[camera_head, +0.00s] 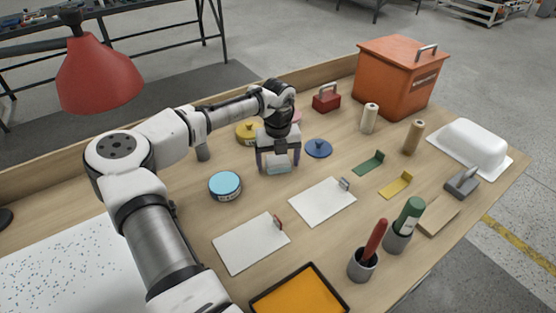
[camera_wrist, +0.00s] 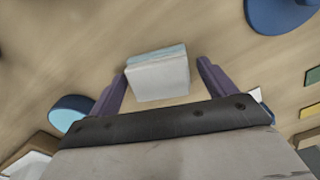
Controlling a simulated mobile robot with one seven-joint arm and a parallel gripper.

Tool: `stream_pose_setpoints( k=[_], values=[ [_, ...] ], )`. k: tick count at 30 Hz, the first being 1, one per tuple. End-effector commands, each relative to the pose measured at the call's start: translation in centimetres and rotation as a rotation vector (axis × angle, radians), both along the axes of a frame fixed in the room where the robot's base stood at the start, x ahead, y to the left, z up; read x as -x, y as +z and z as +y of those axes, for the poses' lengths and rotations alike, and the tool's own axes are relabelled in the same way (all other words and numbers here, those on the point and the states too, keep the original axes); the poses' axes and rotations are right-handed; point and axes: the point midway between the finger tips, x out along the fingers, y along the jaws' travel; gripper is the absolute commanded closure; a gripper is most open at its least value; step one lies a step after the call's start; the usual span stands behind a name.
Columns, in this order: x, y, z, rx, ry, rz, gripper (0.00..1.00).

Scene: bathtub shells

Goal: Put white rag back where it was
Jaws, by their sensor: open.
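A small folded white rag (camera_wrist: 160,82) lies on the wooden table, with a pale blue layer showing along its far edge in the wrist view. In the head view only a pale part of it (camera_head: 278,169) shows, low between the fingers. My gripper (camera_head: 278,165) points down over it. In the wrist view, the purple-grey fingers of my gripper (camera_wrist: 164,72) stand apart on either side of the rag, with a gap at each side. My gripper is open. I cannot tell how high the fingertips are above the table.
A light blue round tin (camera_head: 225,185) stands left of the gripper. A yellow lidded pot (camera_head: 249,132) is behind and a blue lid (camera_head: 318,148) to the right. White boards (camera_head: 322,201) lie in front. An orange box (camera_head: 398,78) stands at the back right.

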Motion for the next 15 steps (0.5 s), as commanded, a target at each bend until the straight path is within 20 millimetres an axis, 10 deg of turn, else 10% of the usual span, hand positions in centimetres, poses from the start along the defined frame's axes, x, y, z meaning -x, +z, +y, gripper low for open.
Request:
stream_pose_setpoints(
  k=[15],
  values=[
    [-0.1,9.4,0.0,0.002,-0.001,-0.001,0.17]
  ],
)
